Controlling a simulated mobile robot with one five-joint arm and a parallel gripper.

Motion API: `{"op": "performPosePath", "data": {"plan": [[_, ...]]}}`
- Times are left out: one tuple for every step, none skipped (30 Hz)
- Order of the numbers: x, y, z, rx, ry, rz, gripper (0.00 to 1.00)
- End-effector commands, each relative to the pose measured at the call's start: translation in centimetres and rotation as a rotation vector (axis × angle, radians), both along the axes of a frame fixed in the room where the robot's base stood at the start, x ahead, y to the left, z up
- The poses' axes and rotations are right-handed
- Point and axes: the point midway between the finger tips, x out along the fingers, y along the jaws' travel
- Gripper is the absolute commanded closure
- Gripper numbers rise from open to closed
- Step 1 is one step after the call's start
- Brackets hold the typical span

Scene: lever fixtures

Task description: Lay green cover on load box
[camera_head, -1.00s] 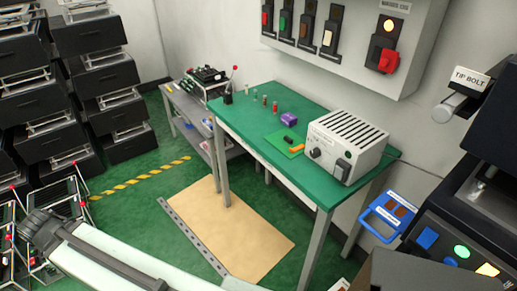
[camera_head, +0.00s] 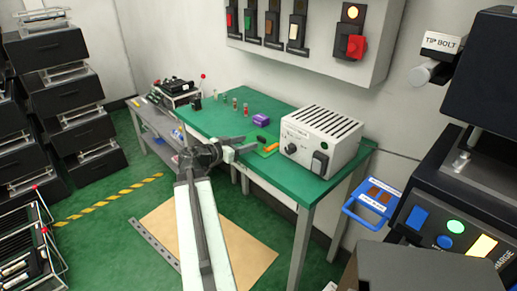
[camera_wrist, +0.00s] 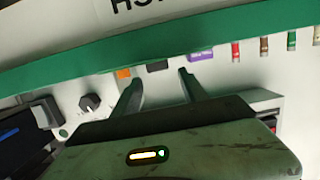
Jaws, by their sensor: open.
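A pale vented box (camera_head: 322,140) with a knob and dark switch stands on the green table; it appears to be the load box, but its label is too small to read. My gripper (camera_head: 233,150) is at the table's front edge, left of these. In the wrist view my gripper (camera_wrist: 160,85) is open, its fingers apart and nothing visibly between them. A knob (camera_wrist: 90,102) shows left of the fingers.
A purple block (camera_head: 261,120) and several small vials (camera_head: 235,104) stand on the green table (camera_head: 207,119). A wall panel with switches (camera_head: 310,40) hangs above. A black machine (camera_head: 455,215) and a blue-handled tray (camera_head: 372,200) are at right. A tan mat (camera_head: 160,225) lies on the floor.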

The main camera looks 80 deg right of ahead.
Motion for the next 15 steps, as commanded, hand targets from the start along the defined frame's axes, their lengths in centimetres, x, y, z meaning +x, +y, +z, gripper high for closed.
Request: {"op": "performPosePath", "data": {"plan": [[-0.5,-0.1,-0.1,0.000,0.000,-0.008,0.49],[-0.7,-0.2,-0.1,0.001,-0.001,-0.010,0.49],[-0.7,-0.2,-0.1,0.001,0.000,-0.011,0.49],[-0.7,-0.2,-0.1,0.001,0.000,-0.011,0.49],[-0.8,-0.3,-0.1,0.001,0.000,-0.011,0.49],[-0.9,-0.6,-0.2,0.001,0.000,-0.011,0.49],[-1.1,-0.9,-0.3,0.002,-0.001,-0.012,0.49],[-1.3,-1.2,-0.4,0.002,-0.001,-0.013,0.49],[-1.6,-1.7,-0.5,0.002,-0.001,-0.012,0.49],[-1.7,-2.0,-0.6,0.002,-0.001,-0.012,0.49],[-1.9,-2.2,-0.6,0.002,-0.001,-0.011,0.49],[-2.0,-2.4,-0.6,0.002,0.000,-0.011,0.49],[-2.0,-2.4,-0.6,0.002,0.000,-0.010,0.49],[-2.0,-2.4,-0.6,0.002,0.000,-0.010,0.49],[-2.1,-2.5,-0.6,0.002,0.000,-0.010,0.49]]}}
